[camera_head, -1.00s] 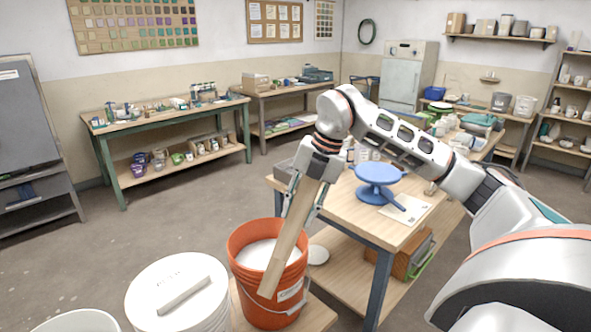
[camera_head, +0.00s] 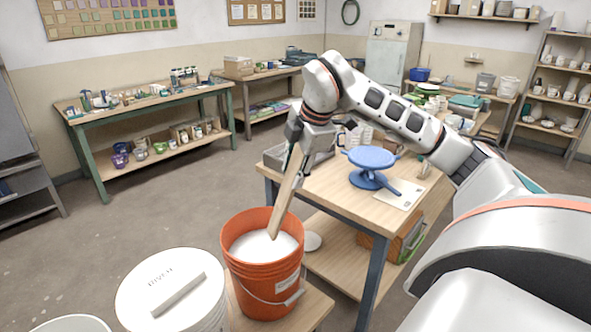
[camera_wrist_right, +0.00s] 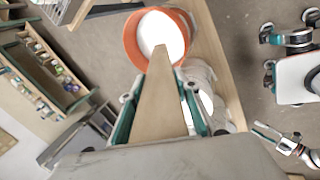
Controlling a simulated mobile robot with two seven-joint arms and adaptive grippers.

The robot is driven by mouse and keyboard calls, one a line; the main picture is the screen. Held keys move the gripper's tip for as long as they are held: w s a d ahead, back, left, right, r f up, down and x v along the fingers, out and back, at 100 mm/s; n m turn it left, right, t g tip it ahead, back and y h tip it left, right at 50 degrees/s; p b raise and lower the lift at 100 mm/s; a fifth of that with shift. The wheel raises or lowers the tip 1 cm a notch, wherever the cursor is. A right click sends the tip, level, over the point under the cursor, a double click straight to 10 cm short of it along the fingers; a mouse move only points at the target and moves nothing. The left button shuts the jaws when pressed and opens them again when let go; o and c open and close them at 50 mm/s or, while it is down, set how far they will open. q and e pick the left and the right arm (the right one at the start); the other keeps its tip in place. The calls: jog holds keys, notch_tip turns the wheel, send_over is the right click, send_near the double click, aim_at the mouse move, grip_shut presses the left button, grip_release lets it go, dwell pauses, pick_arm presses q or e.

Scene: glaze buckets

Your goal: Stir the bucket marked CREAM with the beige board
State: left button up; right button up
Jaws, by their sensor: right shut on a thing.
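An orange bucket (camera_head: 262,290) with pale contents (camera_head: 262,246) stands on a low wooden stand. Its label (camera_head: 293,298) is too small to read, so I cannot tell if it says CREAM. My right gripper (camera_head: 308,150) is shut on the upper end of the beige board (camera_head: 287,195). The board tilts, its lower end over the bucket's opening; I cannot tell whether it touches the contents. In the right wrist view the board (camera_wrist_right: 160,100) reaches from my right gripper (camera_wrist_right: 160,103) toward the bucket (camera_wrist_right: 132,42). I cannot make out my left gripper for sure.
A white lidded bucket (camera_head: 215,318) with a pale bar (camera_head: 178,292) on its lid stands left of the orange one. A wooden table (camera_head: 335,196) with a blue turntable (camera_head: 372,158) stands close behind right. Open floor (camera_head: 120,230) lies to the left.

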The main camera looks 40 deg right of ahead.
jog(key=b, duration=0.2)
send_near(277, 219)
jog(key=shift+w+d+f+b, duration=0.25)
jog(key=shift+w+f+b, duration=0.25)
jog(key=shift+b, duration=0.55)
jog(key=shift+w+d+f+b, duration=0.25)
jog(key=shift+f+b, duration=0.35)
jog(key=shift+b, duration=0.4)
jog(key=shift+b+x, duration=0.95)
jog(key=shift+x, duration=1.3)
jog(key=shift+b+x, duration=0.35)
jog(key=shift+x, duration=0.4)
jog(key=shift+b+x, duration=0.6)
jog(key=shift+x, duration=0.95)
jog(key=shift+b+x, duration=0.35)
jog(key=shift+x, duration=0.4)
pick_arm(q)
notch_tip(277, 219, down, 10)
jog(key=a, duration=0.1)
jog(key=shift+a+y, duration=0.25)
jog(key=shift+y, duration=0.05)
pick_arm(e)
jog(key=shift+w+f, duration=0.2)
jog(key=shift+w, duration=0.05)
pick_arm(q)
jog(key=shift+s+f, duration=0.1)
jog(key=shift+f, duration=0.05)
pick_arm(e)
jog(key=shift+a, duration=0.1)
